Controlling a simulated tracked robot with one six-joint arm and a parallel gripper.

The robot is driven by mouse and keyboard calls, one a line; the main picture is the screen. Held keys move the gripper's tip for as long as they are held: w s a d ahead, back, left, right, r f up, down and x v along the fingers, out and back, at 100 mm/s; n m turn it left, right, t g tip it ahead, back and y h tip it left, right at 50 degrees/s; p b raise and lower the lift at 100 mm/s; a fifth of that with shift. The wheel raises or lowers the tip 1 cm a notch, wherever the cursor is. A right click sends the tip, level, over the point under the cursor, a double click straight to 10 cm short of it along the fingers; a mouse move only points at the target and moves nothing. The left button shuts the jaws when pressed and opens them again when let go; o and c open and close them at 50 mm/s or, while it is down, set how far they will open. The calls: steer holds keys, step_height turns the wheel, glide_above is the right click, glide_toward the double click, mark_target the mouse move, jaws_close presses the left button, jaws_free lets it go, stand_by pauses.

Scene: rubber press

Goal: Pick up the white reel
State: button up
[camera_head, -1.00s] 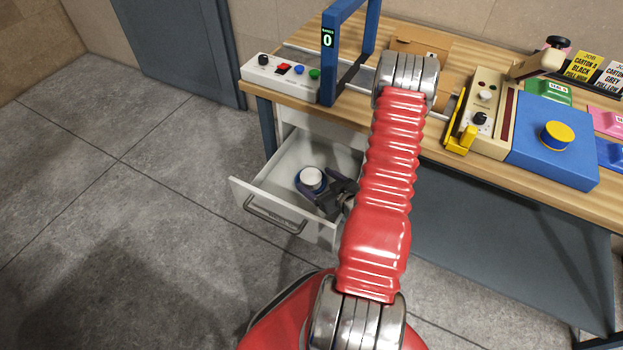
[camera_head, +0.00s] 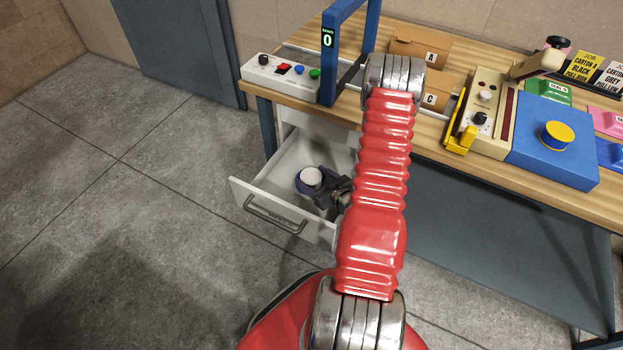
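The white reel (camera_head: 311,177) is in the open drawer (camera_head: 252,186) under the bench, with its round white top showing. Something dark blue shows around its lower left side; I cannot tell whether it is another reel or part of my gripper. My gripper (camera_head: 320,190) is inside the drawer, right against the reel's lower right side in this view. Its dark fingers are small and partly hidden, so I cannot tell whether they touch or grip the reel. My red arm covers the drawer's right part.
The drawer's front with its handle (camera_head: 274,216) stands out over the floor. Above is the wooden bench (camera_head: 436,140) with a blue frame (camera_head: 329,60), a button panel (camera_head: 281,77), cartons marked A (camera_head: 420,50) and C, and a blue box (camera_head: 556,150) with a yellow knob. Floor at left is clear.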

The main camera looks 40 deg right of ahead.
mark_target(313, 179)
steer(key=c, duration=0.9)
steer(key=shift+o, duration=0.2)
steer(key=shift+r, duration=0.15)
step_height(313, 179, up, 10)
stand_by(0.3)
stand_by(0.5)
